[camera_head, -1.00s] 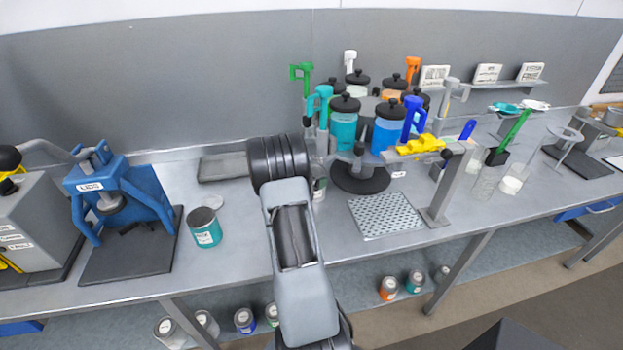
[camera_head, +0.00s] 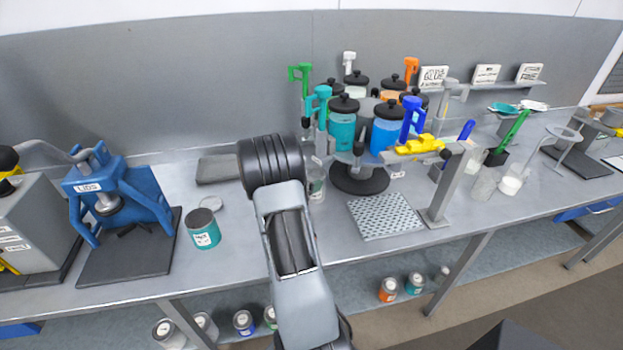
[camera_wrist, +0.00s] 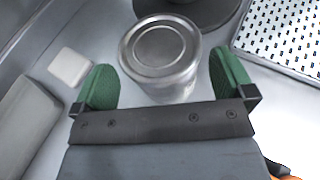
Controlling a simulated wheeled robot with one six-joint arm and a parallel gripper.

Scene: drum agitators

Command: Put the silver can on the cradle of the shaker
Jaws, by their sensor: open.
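The silver can (camera_wrist: 160,48) stands upright with its lid on, seen from above in the wrist view. My gripper (camera_wrist: 165,75) is open, its green fingertips on either side of the can's near part with gaps on both sides. I cannot tell how far above the bench the fingertips are. In the head view the can (camera_head: 317,186) shows only partly beside my wrist, and my fingers are hidden. The shaker is not clear; a grey machine with yellow parts (camera_head: 28,215) is cut off at the far left.
A dark round base (camera_head: 360,180) and a perforated plate (camera_head: 385,216) lie close to the can. A teal can (camera_head: 203,230) and a blue lid press (camera_head: 120,195) stand to the left. Several colored canisters stand behind. A pale square piece (camera_wrist: 70,67) lies left of my fingers.

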